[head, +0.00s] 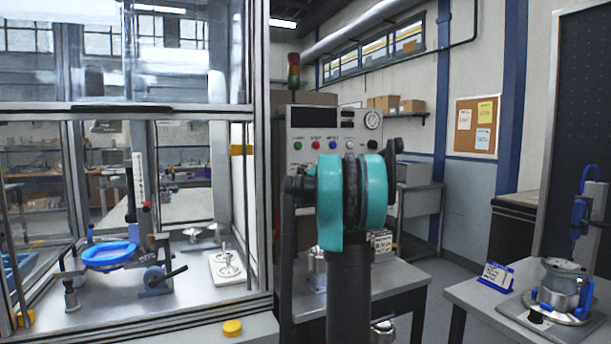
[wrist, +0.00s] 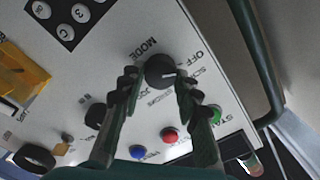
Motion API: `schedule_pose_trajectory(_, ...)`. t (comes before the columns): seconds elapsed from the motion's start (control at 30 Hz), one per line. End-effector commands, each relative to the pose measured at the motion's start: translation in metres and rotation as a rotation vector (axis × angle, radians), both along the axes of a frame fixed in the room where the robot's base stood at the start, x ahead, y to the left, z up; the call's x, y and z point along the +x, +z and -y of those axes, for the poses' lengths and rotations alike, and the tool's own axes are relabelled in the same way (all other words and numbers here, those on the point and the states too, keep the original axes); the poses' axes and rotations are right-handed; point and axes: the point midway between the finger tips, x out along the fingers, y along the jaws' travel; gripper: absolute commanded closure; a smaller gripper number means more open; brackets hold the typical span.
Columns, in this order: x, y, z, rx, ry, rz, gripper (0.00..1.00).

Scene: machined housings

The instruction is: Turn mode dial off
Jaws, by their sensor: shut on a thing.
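The mode dial (wrist: 160,70) is a round black knob on a light control panel, in the upper middle of the wrist view. Printed words beside it read MODE and OFF, and the panel appears upside down. A light mark on the knob points right, near the lettering below OFF; I cannot tell exactly which position it marks. My gripper (wrist: 158,82) has a finger on each side of the knob and is shut on it. In the head view the control panel (head: 306,150) stands behind my arm, which hides the gripper and the dial.
Green (wrist: 214,114), red (wrist: 169,136) and blue (wrist: 138,152) buttons sit close to my fingers on the panel. A glass-walled enclosure (head: 262,200) stands left of my arm. A table (head: 462,292) with a metal housing (head: 562,290) stands at right.

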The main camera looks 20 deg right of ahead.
Motion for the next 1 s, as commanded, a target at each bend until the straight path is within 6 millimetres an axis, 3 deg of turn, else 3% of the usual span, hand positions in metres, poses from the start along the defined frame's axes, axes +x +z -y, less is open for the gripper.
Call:
schedule_pose_trajectory(0.3,-0.0005,-0.0012,-0.0010,-0.104,0.002,0.002,0.96)
schedule_pose_trajectory(0.8,-0.0004,-0.0011,-0.0008,-0.120,0.002,0.003,0.97)
schedule_pose_trajectory(0.83,-0.0004,-0.0010,-0.0007,-0.120,0.002,0.003,0.64)
schedule_pose_trajectory(1.0,-0.0003,-0.0006,-0.0005,-0.119,0.001,0.003,0.46)
